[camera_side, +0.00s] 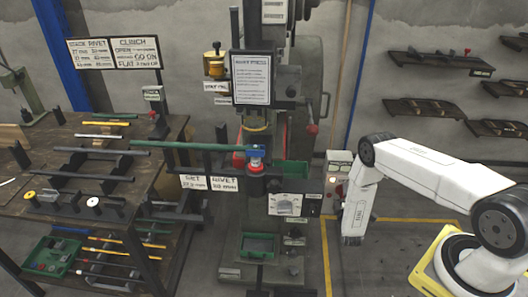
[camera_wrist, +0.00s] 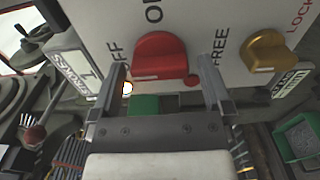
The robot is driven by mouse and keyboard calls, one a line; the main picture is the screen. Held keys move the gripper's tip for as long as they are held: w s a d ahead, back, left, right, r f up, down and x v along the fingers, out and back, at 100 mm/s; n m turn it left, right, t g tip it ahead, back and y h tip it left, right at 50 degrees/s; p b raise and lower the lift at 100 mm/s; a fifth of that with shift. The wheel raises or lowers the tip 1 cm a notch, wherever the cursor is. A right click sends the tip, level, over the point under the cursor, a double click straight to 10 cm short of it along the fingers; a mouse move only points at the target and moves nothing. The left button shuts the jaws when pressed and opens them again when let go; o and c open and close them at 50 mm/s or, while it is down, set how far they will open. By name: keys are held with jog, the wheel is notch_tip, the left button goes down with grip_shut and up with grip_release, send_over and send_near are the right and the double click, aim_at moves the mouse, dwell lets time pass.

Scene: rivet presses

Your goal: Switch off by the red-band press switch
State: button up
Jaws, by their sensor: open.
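A red rotary knob (camera_wrist: 160,56) sits on a pale panel (camera_wrist: 205,22) in the wrist view. "OFF" is lettered to its left, and lettering that looks like "ON" is above it. My gripper (camera_wrist: 162,66) is open, with one finger on each side of the red knob. I cannot tell whether the fingers touch it. In the side view my gripper (camera_side: 352,239) points down at the right of the press (camera_side: 258,160). The red knob cannot be made out there.
A yellow knob (camera_wrist: 267,52) marked "FREE" and "LOCK" is right of the red one. A small lamp (camera_wrist: 127,88) glows by the left finger. A cluttered workbench (camera_side: 165,160) stands left of the press. Shelves (camera_side: 425,62) hang on the back wall.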

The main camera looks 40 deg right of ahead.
jog(key=v, duration=0.7)
jog(key=shift+s+a, duration=0.2)
